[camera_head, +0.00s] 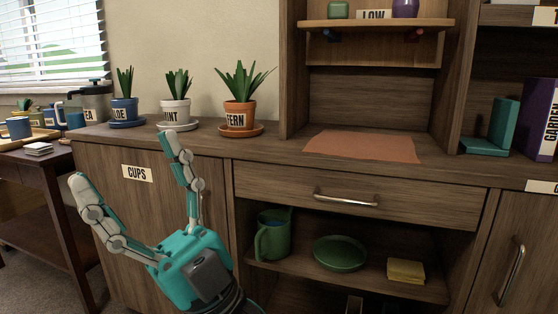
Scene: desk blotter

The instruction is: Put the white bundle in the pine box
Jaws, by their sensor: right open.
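My right gripper (122,158) is teal and grey, with its two fingers spread wide and nothing between them. It is raised in front of the cabinet door labelled CUPS. A small white stack (39,148) lies at the right edge of the dark side table at far left; it may be the white bundle, but I cannot tell for sure. The gripper is to the right of it and apart from it. I see no pine box in this view. My left gripper is not in view.
Potted plants labelled MINT (175,112) and FERN (239,115) line the counter. A bare reddish blotter (362,147) lies to their right. Below the drawer (350,190), a shelf holds a green watering can (272,240), a green dish (340,253) and yellow sponges (405,271).

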